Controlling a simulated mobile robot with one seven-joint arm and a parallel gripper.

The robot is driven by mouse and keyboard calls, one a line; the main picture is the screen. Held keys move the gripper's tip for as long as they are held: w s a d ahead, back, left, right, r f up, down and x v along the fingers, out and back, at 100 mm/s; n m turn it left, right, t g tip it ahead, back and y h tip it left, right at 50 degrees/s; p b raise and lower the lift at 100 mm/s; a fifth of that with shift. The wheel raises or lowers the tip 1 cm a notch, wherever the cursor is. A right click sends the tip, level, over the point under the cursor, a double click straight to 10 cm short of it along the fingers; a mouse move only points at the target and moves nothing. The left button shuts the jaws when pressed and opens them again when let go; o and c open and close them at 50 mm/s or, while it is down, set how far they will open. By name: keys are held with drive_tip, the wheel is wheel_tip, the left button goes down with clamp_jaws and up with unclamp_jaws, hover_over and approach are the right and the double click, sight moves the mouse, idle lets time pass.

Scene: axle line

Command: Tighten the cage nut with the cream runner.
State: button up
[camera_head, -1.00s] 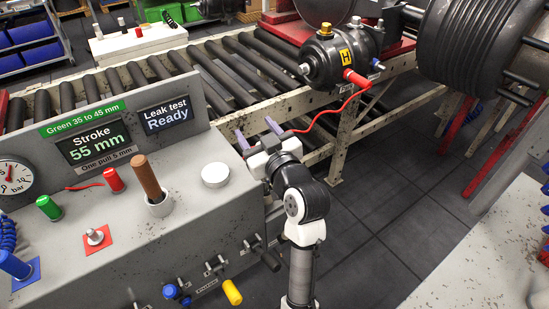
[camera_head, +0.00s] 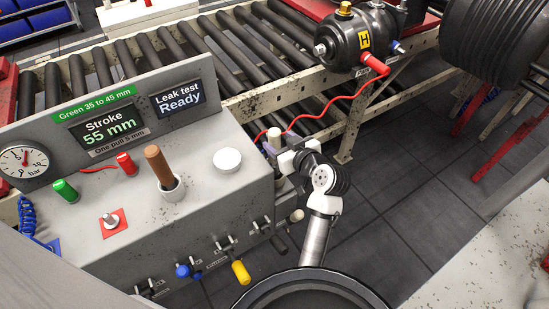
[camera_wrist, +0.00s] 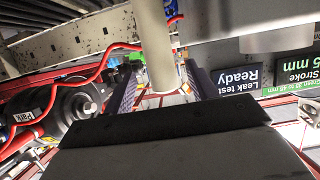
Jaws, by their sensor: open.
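My gripper (camera_head: 280,141) is open beside the far right corner of the test console. A cream cylinder (camera_head: 273,137), seemingly the cream runner's handle, shows at the fingers. In the wrist view the cylinder (camera_wrist: 154,45) comes down from the top edge, its rounded end between the two dark purple fingers (camera_wrist: 160,90). Gaps show on both sides; I cannot tell whether either finger touches it. The runner's other end is out of sight. A black chamber marked H (camera_head: 352,40) stands on the roller line, with a silver nut (camera_head: 320,49) at its left end; I cannot confirm which nut is the cage nut.
The console (camera_head: 225,190) reads Stroke 55 mm and Leak test Ready. Yellow (camera_head: 241,272) and blue (camera_head: 183,271) handles stick out from its front. A red hose (camera_head: 325,112) runs from the H chamber behind my gripper.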

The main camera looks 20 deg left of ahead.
drive_tip(key=shift+w+a+p, duration=0.25)
drive_tip(key=shift+a+p, duration=0.05)
drive_tip(key=shift+a, duration=0.05)
drive_tip(key=p+x, duration=0.1)
drive_tip(key=x, duration=0.2)
drive_tip(key=shift+w+a+p, duration=0.15)
drive_tip(key=shift+a+p, duration=0.15)
drive_tip(key=shift+p, duration=0.05)
drive_tip(key=shift+w+a+f, duration=0.2)
drive_tip(key=shift+a+f, duration=0.05)
drive_tip(key=shift+f, duration=0.05)
drive_tip(key=shift+c, duration=0.3)
clamp_jaws()
drive_tip(key=shift+r, duration=0.1)
idle(0.3)
